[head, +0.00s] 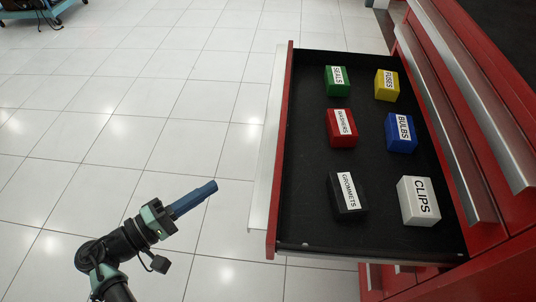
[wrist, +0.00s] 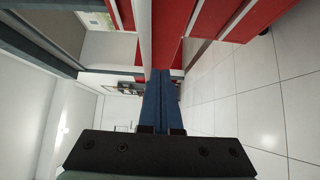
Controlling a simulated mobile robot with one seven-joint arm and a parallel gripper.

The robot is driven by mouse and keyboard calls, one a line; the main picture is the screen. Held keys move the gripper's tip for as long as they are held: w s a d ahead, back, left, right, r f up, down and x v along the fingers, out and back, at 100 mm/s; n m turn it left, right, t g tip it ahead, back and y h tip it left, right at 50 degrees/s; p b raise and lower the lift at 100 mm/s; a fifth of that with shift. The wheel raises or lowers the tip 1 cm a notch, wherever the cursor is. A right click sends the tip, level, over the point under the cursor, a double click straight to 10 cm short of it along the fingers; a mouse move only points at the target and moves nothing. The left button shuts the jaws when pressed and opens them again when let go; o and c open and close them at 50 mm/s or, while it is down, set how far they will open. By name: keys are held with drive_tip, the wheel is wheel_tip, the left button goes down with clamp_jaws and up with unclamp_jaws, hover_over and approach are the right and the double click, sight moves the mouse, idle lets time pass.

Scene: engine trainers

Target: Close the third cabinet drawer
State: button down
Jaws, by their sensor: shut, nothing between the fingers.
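The open drawer (head: 345,236) of the red cabinet is pulled far out, towards the left of the head view. Its black inside faces up. Its red front (head: 281,140) with a long silver handle (head: 262,150) is on the left side. I cannot tell from its place alone which number it is. My gripper (head: 212,188) has blue fingers closed together, empty, in front of the drawer front and apart from it in the head view. In the wrist view the closed fingers (wrist: 163,95) point towards red and silver cabinet parts (wrist: 174,35).
The drawer holds several labelled boxes: green SEALS (head: 337,82), yellow FUSES (head: 386,86), red WASHERS (head: 341,128), blue BULBS (head: 400,132), black GROMMETS (head: 347,195) and white CLIPS (head: 417,202). Closed drawers with silver handles (head: 447,120) line the cabinet's right.

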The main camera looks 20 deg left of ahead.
sight(427, 178)
drive_tip(key=shift+s+d+b+x, duration=0.15)
drive_tip(key=shift+s+d+x, duration=0.2)
drive_tip(key=shift+x, duration=1.65)
drive_tip(key=shift+s+d+b+x, duration=0.15)
drive_tip(key=shift+d+x, duration=0.35)
drive_tip(key=shift+x, duration=1.5)
drive_tip(key=shift+s+d+b+x, duration=0.2)
drive_tip(key=shift+d+x, duration=0.2)
drive_tip(key=shift+x, duration=1.6)
drive_tip(key=shift+d+f, duration=0.1)
drive_tip(key=shift+w+d, duration=0.15)
drive_tip(key=shift+d, duration=0.4)
drive_tip(key=w+d, duration=0.3)
drive_tip(key=d, duration=0.7)
drive_tip(key=w+d, duration=0.3)
drive_tip(key=d, duration=0.7)
drive_tip(key=w+d+b, duration=0.1)
drive_tip(key=w+d, duration=0.2)
drive_tip(key=d, duration=0.8)
drive_tip(key=shift+d, duration=0.3)
